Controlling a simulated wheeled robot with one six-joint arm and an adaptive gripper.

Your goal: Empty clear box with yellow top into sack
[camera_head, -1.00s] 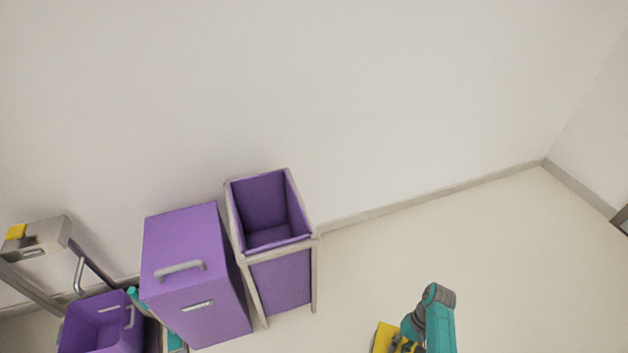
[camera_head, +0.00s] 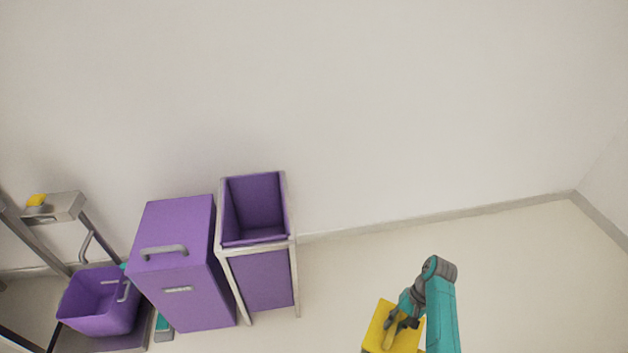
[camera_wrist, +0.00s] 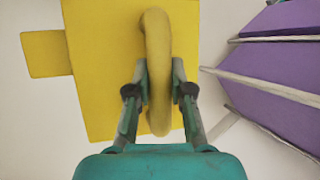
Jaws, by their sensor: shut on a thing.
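The box's yellow top (camera_head: 374,335) is at the bottom of the head view, to the right of the sack and apart from it. It also fills much of the wrist view (camera_wrist: 95,85), with a curved yellow handle (camera_wrist: 156,35). My gripper (camera_wrist: 158,78) is shut on this handle, one finger on each side; it also shows in the head view (camera_head: 397,318). The clear body of the box cannot be made out under the top. The sack (camera_head: 262,280) is an open purple bag in a pale upright frame near the wall; its visible inside looks empty.
A closed purple bin (camera_head: 175,235) with a grey handle stands just left of the sack. Further left are a purple bucket (camera_head: 100,315) and a metal cart frame (camera_head: 62,207). The wall runs behind. The floor right of the sack is clear.

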